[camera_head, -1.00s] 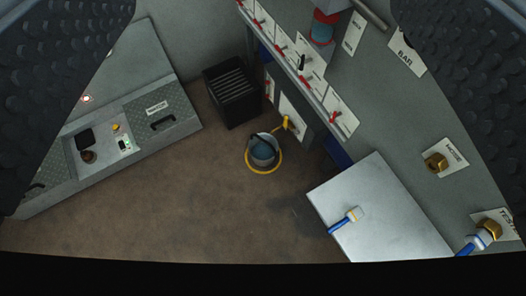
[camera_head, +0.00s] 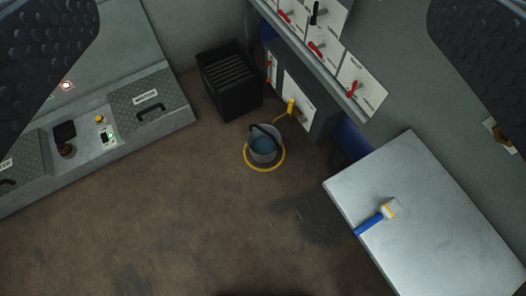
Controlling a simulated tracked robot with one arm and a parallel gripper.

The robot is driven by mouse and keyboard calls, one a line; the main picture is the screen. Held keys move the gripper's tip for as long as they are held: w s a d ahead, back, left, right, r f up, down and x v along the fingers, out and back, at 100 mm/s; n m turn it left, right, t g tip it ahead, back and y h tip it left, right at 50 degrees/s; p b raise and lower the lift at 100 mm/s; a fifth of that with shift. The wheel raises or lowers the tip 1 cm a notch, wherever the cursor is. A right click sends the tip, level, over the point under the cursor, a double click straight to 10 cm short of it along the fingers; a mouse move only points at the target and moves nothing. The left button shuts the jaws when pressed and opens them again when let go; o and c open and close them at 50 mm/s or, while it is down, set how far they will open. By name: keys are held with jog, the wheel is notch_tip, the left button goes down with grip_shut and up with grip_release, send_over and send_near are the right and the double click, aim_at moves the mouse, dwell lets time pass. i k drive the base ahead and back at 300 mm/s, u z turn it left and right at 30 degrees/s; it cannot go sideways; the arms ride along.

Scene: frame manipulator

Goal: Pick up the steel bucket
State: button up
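The steel bucket (camera_head: 264,147) stands upright on the brown floor near the middle of the camera view. It looks grey, with a dark handle across its top and something bluish inside. A yellow ring (camera_head: 266,169) shows on the floor around its base. My gripper (camera_head: 264,45) shows as two dark, studded fingers at the upper left and upper right corners, spread wide apart with nothing between them. The bucket is well beyond the fingers and apart from them.
A black slatted crate (camera_head: 229,86) stands behind the bucket to the left. A grey table (camera_head: 440,235) with a blue-handled brush (camera_head: 378,217) is at lower right. A console (camera_head: 100,140) lines the left. Floor in front is clear.

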aim_at(264, 140)
jog(key=k, duration=1.3)
jog(key=u, duration=0.45)
jog(key=i, duration=0.7)
jog(key=u, duration=0.65)
jog(key=i, duration=1.3)
jog(key=z, duration=0.55)
jog(key=i, duration=0.95)
jog(key=z, duration=0.75)
jog(key=k, duration=0.85)
jog(key=z, duration=0.2)
jog(key=i, duration=0.4)
jog(key=u, duration=0.05)
